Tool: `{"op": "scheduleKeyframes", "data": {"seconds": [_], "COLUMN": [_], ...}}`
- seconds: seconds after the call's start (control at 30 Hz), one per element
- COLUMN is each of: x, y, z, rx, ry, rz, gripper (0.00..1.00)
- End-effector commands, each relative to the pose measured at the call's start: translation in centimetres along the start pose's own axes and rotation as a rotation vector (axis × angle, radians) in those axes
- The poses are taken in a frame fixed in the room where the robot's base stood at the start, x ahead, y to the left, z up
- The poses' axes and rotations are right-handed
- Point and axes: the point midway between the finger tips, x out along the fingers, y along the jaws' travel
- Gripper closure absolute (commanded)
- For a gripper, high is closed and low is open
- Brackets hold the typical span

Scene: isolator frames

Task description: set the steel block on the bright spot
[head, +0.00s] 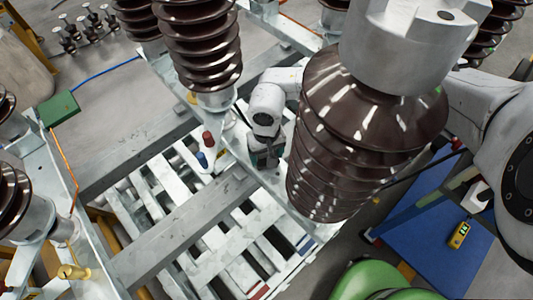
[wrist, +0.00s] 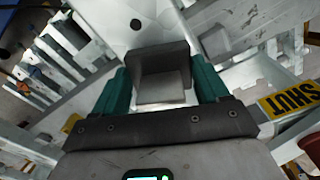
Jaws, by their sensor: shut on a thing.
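My gripper (head: 265,155) is low among the frame beams in the head view, just left of the large brown insulator. In the wrist view its two teal fingers (wrist: 160,80) are shut on the steel block (wrist: 163,89), a grey piece with a darker upper face. In the head view I cannot make out the block clearly. A pale metal plate (wrist: 128,22) with a dark round hole lies beyond the block in the wrist view. I cannot tell whether the block touches it. I cannot pick out the bright spot for certain; the block and gripper hide part of the surface.
The large ribbed insulator (head: 345,150) stands close to my arm. Red (head: 208,139) and blue (head: 202,160) capped pieces stand left of my gripper. A yellow SHUT label (wrist: 290,100) shows at right in the wrist view. Slatted pallets (head: 215,245) lie below the beams.

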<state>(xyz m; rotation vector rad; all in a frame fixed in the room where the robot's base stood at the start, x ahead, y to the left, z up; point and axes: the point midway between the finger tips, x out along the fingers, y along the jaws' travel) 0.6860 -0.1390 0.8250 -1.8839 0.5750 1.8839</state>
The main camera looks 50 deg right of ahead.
Motion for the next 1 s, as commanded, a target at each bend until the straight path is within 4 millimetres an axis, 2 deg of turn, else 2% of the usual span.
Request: {"op": "scheduleKeyframes", "data": {"seconds": [0.13,0.53,0.57,0.8,1.0], "x": [1.0,1.5,1.6,1.5,1.5], "y": [0.0,0.1,0.1,0.1,0.1], "z": [0.0,-0.1,0.0,0.0,0.0], "rx": [0.002,-0.001,-0.001,0.000,0.000], "ry": [0.000,0.001,0.001,0.000,0.000], "rz": [-0.001,0.001,0.002,0.001,0.001], "gripper": [0.91,0.91,0.25,0.02,0.00]}}
